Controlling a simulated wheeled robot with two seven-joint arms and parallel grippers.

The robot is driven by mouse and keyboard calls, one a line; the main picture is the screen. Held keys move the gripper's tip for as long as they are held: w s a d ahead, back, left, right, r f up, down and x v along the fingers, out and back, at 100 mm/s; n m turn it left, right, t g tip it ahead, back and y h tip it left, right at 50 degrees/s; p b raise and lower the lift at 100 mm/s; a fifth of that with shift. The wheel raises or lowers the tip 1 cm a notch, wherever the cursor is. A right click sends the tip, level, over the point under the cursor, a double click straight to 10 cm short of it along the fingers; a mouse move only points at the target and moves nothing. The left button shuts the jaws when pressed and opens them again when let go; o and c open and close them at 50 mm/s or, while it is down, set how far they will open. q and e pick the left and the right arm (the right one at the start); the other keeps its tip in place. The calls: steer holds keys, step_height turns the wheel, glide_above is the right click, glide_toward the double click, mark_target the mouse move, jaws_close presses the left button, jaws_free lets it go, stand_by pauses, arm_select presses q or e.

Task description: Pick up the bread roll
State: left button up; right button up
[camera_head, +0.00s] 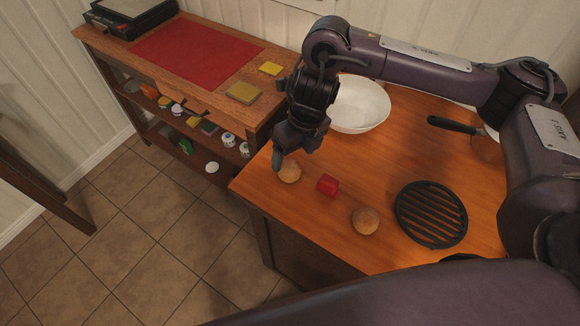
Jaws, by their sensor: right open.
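Two round, brown, roll-like things lie on the wooden table (330,235). One bread roll (290,172) is near the table's left corner, right by the fingers of my right gripper (280,160). The other roll (365,221) is near the front edge. My right gripper points down, and its fingers partly overlap the first roll in the picture. The gap between the fingers is hard to see, and whether they touch the roll cannot be told. My left gripper is not in view.
A red block (327,185) lies between the rolls. A black round grate (431,214) is to the right. A white bowl (359,106) and a black-handled utensil (452,125) are farther back. A shelf unit (205,42) with a red mat (194,54) stands at the left.

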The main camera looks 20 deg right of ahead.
mark_target(291, 164)
steer(key=f, duration=0.4)
steer(key=shift+w+a+f, duration=0.1)
steer(key=shift+w+f, duration=0.1)
steer(key=shift+w, duration=0.2)
steer(key=shift+a+f, duration=0.2)
steer(key=shift+f, duration=0.15)
steer(key=c, duration=0.7)
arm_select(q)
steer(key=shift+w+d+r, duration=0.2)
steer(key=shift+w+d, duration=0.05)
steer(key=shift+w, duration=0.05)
arm_select(e)
steer(key=c, duration=0.4)
